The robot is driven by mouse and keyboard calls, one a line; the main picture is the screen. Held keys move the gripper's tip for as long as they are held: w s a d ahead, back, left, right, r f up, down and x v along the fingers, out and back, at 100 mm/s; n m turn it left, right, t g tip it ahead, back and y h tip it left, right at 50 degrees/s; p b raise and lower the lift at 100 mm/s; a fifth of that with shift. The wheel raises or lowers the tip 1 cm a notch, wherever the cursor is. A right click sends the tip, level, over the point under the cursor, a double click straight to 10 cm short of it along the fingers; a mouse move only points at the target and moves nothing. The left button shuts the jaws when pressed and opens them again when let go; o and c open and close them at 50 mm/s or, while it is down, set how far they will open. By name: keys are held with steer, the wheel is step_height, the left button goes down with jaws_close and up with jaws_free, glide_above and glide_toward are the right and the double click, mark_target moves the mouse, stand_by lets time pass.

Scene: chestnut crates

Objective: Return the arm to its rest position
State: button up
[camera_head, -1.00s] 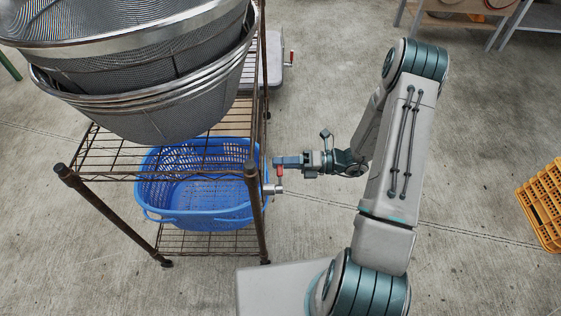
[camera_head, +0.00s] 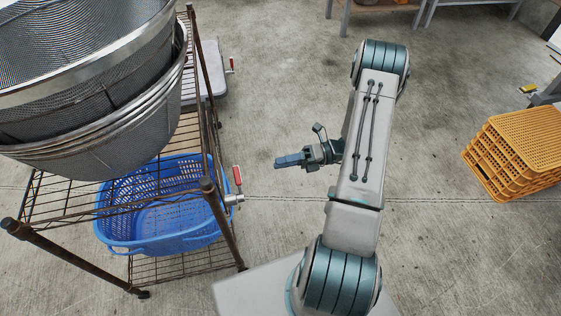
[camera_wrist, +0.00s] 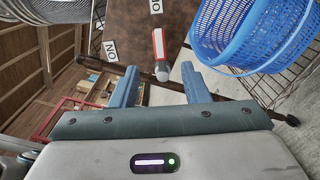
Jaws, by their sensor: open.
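My gripper (camera_head: 278,162) is open and empty, in the air to the right of the wire rack, with its fingers pointing left. My arm is bent, with its elbow at the top of the head view. A valve with a red handle (camera_head: 238,176) sits at the rack's right side, apart from my fingers, its handle standing up in the head view. In the wrist view the red handle (camera_wrist: 158,44) shows beyond and between my two blue fingers (camera_wrist: 160,76), touching neither.
The wire rack (camera_head: 207,187) holds large mesh strainers (camera_head: 90,90) above and a blue basket (camera_head: 165,241) below. A pale box with another red handle (camera_head: 206,72) stands behind. Stacked orange crates (camera_head: 520,150) are at right. Open concrete floor lies around my arm.

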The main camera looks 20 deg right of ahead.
stand_by(0.3)
steer(key=s+a+r+n+h+p, duration=0.2)
steer(key=s+r+n+h+p, duration=0.2)
steer(key=r+n, duration=0.6)
steer(key=s+a+r+n+h+p, duration=0.2)
steer(key=s+r+n+h+p, duration=0.3)
steer(key=r, duration=1.4)
steer(key=s+a+r+n+h+p, duration=0.2)
steer(key=s+r+n+h+p, duration=0.2)
steer(key=r+n+h+p, duration=0.4)
step_height(320, 180, up, 7)
steer(key=n+p, duration=0.3)
steer(key=n, duration=0.5)
steer(key=shift+s+f+h, duration=0.2)
steer(key=shift+s+h, duration=0.05)
steer(key=shift+h, duration=0.05)
steer(key=shift+s+r+n+t+p, duration=0.1)
steer(key=shift+r+n+t+p, duration=0.3)
steer(key=shift+n, duration=0.3)
steer(key=shift+c, duration=0.6)
steer(key=shift+s, duration=0.1)
